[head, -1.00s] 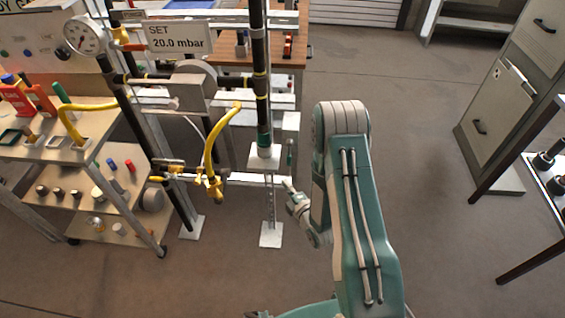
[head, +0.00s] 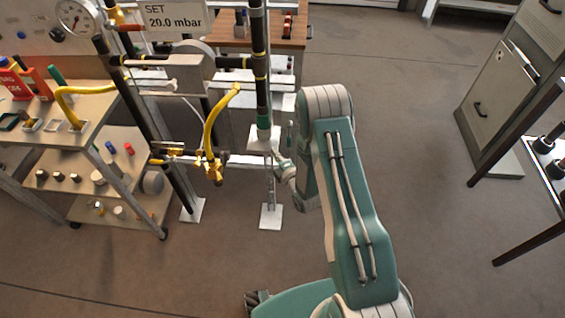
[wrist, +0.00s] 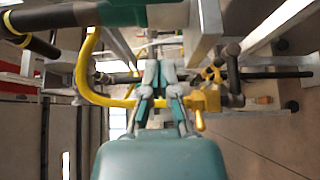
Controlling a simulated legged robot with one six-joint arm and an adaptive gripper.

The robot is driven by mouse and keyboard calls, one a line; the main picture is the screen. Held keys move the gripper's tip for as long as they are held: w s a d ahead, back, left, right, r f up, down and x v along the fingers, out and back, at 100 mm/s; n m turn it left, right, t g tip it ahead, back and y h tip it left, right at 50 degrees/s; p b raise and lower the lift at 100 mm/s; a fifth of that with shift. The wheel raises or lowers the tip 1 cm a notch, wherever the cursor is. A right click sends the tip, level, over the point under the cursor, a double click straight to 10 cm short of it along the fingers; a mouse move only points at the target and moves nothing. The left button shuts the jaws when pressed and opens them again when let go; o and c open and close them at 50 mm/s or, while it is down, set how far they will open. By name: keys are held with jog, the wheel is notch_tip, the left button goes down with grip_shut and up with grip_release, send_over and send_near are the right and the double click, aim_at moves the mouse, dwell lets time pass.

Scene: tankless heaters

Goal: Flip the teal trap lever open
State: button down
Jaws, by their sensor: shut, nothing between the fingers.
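A teal collar (head: 264,133) sits low on the black vertical pipe, just above a white plate, in the head view. A small, narrow teal piece (head: 290,131) hangs upright to its right; it looks like the trap lever, but it is too small to be sure. My gripper (head: 275,153) is shut and empty, just below the white plate and the collar, with its tips toward the pipe stand. In the wrist view my gripper (wrist: 160,68) has its fingers together, and a teal part (wrist: 123,12) shows at the top edge, above the tips. I cannot tell whether they touch anything.
A yellow hose (head: 210,120) and brass fittings (head: 214,170) stand just left of the pipe. A wheeled cart (head: 100,170) with small parts is farther left. A grey cabinet (head: 490,100) and dark-framed rack (head: 540,170) stand right.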

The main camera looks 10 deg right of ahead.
aim_at(290, 145)
jog(key=w+d, duration=0.2)
jog(key=d, duration=0.1)
jog(key=shift+w+d, duration=0.15)
jog(key=shift+d, duration=0.05)
jog(key=shift+s+d+n+g, duration=0.2)
jog(key=shift+d+n+g, duration=0.3)
jog(key=shift+n, duration=0.3)
dwell(0.4)
jog(key=shift+s+d+n+g+h, duration=0.2)
jog(key=shift+d+n+g+h, duration=0.4)
jog(key=shift+d+n, duration=0.2)
jog(key=s+d+r+n+g+h, duration=0.1)
jog(key=d+r+n+g+h, duration=0.1)
jog(key=d+r+n+h, duration=0.1)
jog(key=shift+s+d+r+n+g, duration=0.35)
jog(key=shift+d+r+n, duration=0.25)
jog(key=shift+d+r, duration=0.8)
jog(key=shift+a+r, duration=0.15)
